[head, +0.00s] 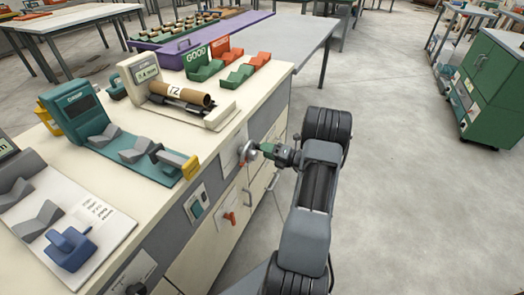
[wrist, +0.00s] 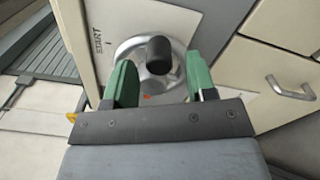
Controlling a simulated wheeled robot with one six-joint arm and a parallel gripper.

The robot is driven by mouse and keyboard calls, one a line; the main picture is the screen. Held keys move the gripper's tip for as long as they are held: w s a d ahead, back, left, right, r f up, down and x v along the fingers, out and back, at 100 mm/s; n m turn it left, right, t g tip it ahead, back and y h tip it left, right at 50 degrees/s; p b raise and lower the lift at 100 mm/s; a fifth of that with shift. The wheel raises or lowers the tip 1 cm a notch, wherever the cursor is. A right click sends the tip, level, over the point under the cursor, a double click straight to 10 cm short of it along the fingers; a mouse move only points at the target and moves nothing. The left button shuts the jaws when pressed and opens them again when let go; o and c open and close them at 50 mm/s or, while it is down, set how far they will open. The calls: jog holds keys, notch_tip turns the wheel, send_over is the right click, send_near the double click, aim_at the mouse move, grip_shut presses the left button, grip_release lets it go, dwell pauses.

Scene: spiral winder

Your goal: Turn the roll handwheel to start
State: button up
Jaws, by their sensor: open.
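The roll handwheel is a silvery wheel (wrist: 130,52) with a black knob (wrist: 158,54), set on a pale panel on the front of the bench. In the wrist view the word START (wrist: 99,42) and a small mark stand on the panel left of the wheel. In the head view the handwheel (head: 246,152) is small and partly hidden by my gripper (head: 258,150). My gripper is open, with its green fingers (wrist: 162,80) on either side of the wheel's lower part and the knob between them. I cannot tell whether they touch it.
The bench top (head: 165,195) carries a cardboard tube (head: 180,94) on a cream device and GOOD and orange trays. A drawer handle (wrist: 290,88) is at the right. Open floor lies right of my arm.

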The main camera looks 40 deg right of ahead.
jog(key=shift+x, duration=1.1)
jog(key=c, duration=0.9)
jog(key=shift+a, duration=0.1)
